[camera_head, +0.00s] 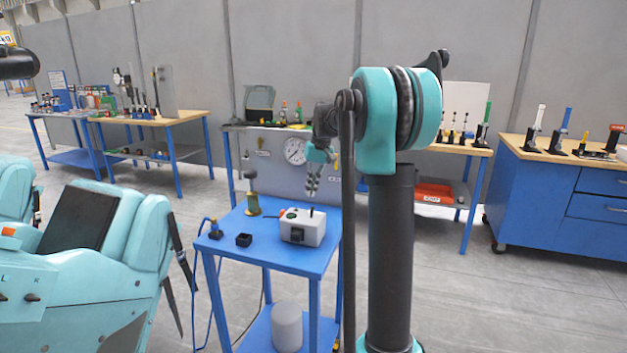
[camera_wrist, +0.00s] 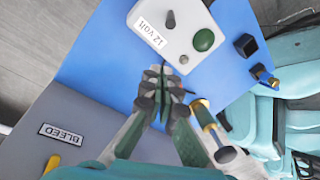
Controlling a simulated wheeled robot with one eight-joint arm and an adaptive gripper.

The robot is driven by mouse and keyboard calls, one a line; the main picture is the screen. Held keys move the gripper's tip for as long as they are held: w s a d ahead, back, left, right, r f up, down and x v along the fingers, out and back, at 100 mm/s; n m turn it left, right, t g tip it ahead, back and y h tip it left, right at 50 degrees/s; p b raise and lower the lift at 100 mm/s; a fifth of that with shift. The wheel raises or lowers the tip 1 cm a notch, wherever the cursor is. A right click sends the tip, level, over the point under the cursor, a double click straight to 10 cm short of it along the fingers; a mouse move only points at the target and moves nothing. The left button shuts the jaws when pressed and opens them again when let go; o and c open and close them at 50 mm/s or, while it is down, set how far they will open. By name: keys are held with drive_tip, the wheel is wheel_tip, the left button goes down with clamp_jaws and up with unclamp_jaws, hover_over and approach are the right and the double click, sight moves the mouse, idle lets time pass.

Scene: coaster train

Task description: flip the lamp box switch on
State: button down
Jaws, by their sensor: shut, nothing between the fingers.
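The lamp box (camera_head: 303,228) is a small white box on the blue cart (camera_head: 275,262). In the wrist view the lamp box (camera_wrist: 150,22) carries a "12 volt" label and a round green lamp or button (camera_wrist: 204,40). A short dark switch lever (camera_wrist: 170,20) stands up from its top, and also shows in the head view (camera_head: 311,211). I cannot tell whether the switch is on or off. My gripper (camera_head: 312,193) is shut and empty, pointing down just above the box. In the wrist view my gripper (camera_wrist: 168,75) shows its fingertips together, apart from the lever.
A brass-based post with a dark knob (camera_head: 253,207) stands behind the box at left. A small black open box (camera_head: 244,240) and a blue connector with a cable (camera_head: 215,231) sit at the cart's left. A grey panel with a gauge (camera_head: 294,151) stands behind.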

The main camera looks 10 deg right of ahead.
sight(309, 217)
drive_tip(key=f, duration=0.1)
drive_tip(key=s+f, duration=0.2)
drive_tip(key=shift+a+f, duration=0.15)
drive_tip(key=shift+a, duration=0.1)
drive_tip(key=shift+s+r, duration=0.25)
drive_tip(key=shift+s, duration=0.6)
drive_tip(key=shift+s+a+r+t+h, duration=0.15)
drive_tip(key=shift+s+t+h, duration=0.15)
drive_tip(key=shift+t, duration=0.3)
drive_tip(key=shift+s+a+r+t+h, duration=0.1)
drive_tip(key=shift+s+a+t+h, duration=0.15)
drive_tip(key=shift+t+h, duration=0.2)
drive_tip(key=t, duration=0.1)
drive_tip(key=s+t+h, duration=0.1)
drive_tip(key=t, duration=0.1)
drive_tip(key=shift+s+a+r+n, duration=0.1)
drive_tip(key=shift+s+a+n, duration=0.1)
drive_tip(key=shift+a+n, duration=0.15)
drive_tip(key=shift+w+d+h, duration=0.1)
drive_tip(key=shift+h, duration=0.15)
drive_tip(key=shift+r, duration=0.2)
drive_tip(key=shift+r, duration=0.6)
